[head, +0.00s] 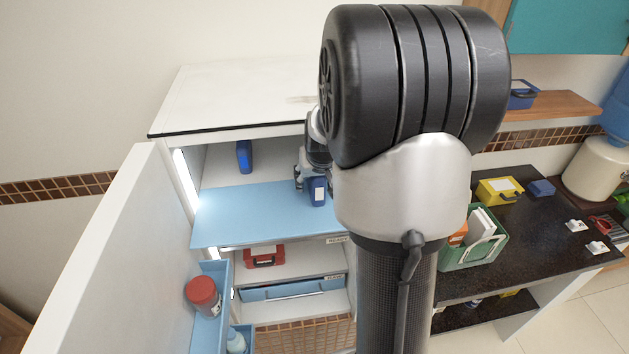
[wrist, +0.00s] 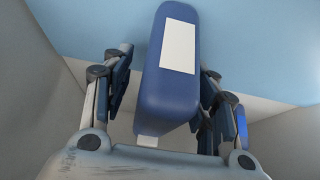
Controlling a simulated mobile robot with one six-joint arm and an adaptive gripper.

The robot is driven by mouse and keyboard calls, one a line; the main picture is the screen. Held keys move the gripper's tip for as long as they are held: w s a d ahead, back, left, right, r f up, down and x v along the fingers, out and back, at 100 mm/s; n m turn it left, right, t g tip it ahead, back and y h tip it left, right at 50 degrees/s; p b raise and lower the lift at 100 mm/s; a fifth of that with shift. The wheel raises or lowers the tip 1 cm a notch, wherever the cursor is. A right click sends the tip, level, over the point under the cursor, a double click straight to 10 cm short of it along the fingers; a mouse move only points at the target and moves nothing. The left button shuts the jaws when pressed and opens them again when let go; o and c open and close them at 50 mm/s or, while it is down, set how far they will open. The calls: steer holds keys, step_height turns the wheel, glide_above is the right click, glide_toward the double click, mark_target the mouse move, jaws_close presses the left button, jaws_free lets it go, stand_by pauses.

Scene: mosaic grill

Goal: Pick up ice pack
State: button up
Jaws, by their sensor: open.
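A dark blue block with a white label, which looks like the ice pack (head: 318,191), stands on the light blue upper shelf of the open cabinet. It also shows large in the wrist view (wrist: 170,85). My gripper (head: 311,178) is at the block, with its fingers spread to either side of it. In the wrist view my gripper (wrist: 162,98) is open, with a finger left and right of the block and visible gaps. A second blue object (head: 244,156) stands further back on the shelf; its face is too small to read. My arm hides the cabinet's right side.
The cabinet door (head: 100,250) stands open at left, its bins holding a red-lidded jar (head: 203,296). A red case (head: 264,256) sits on the shelf below. At right, a dark counter (head: 520,235) holds a green crate (head: 474,252) and a yellow case (head: 499,190).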

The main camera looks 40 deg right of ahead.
steer(key=shift+s+r, duration=0.1)
steer(key=shift+r, duration=0.05)
steer(key=shift+c, duration=0.4)
jaws_close()
